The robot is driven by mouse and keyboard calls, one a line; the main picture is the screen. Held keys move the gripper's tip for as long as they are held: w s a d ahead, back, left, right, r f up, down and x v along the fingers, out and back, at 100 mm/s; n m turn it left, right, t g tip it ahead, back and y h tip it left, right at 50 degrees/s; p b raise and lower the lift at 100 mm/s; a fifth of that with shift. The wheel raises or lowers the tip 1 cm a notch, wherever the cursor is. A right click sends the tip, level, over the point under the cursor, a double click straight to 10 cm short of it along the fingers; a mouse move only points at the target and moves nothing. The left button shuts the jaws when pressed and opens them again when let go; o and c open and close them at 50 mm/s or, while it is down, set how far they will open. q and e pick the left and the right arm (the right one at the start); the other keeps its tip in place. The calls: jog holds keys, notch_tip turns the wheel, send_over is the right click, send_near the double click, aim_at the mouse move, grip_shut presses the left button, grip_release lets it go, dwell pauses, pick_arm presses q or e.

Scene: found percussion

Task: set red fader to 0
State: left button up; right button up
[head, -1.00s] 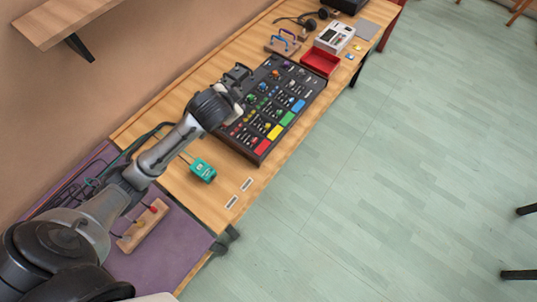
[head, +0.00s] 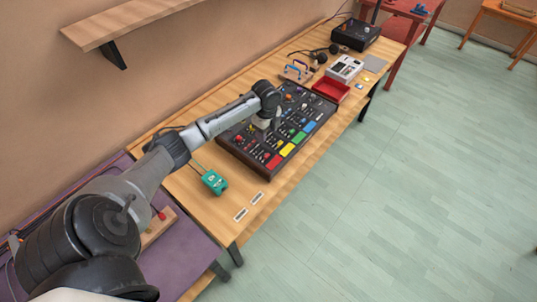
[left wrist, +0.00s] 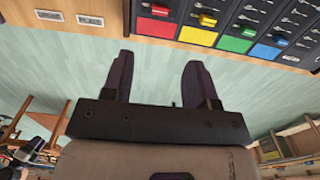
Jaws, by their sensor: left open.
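The dark console (head: 228,146) lies on the table in the head view, with red, yellow, green and blue pads along its front edge. In the left wrist view its front edge (left wrist: 230,50) crosses the top. A small red cap (left wrist: 160,11), which looks like the red fader, shows above the red pad (left wrist: 155,27). My left gripper (head: 275,124) is over the middle of the console in the head view. In the left wrist view its two dark fingers (left wrist: 158,62) are spread apart with nothing between them. My right gripper is not in view.
A teal box (head: 215,182) sits left of the console, near two small labels (head: 248,206). A red tray (head: 331,89) and a white device (head: 345,68) stand beyond the console. A wooden shelf (head: 130,24) juts from the wall. The floor in front is clear.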

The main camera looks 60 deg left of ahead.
aim_at(267, 155)
pick_arm(q)
notch_tip(267, 155, down, 12)
jog(key=shift+r+b, duration=0.1)
jog(key=shift+b, duration=0.6)
jog(key=shift+f, duration=0.9)
grip_shut()
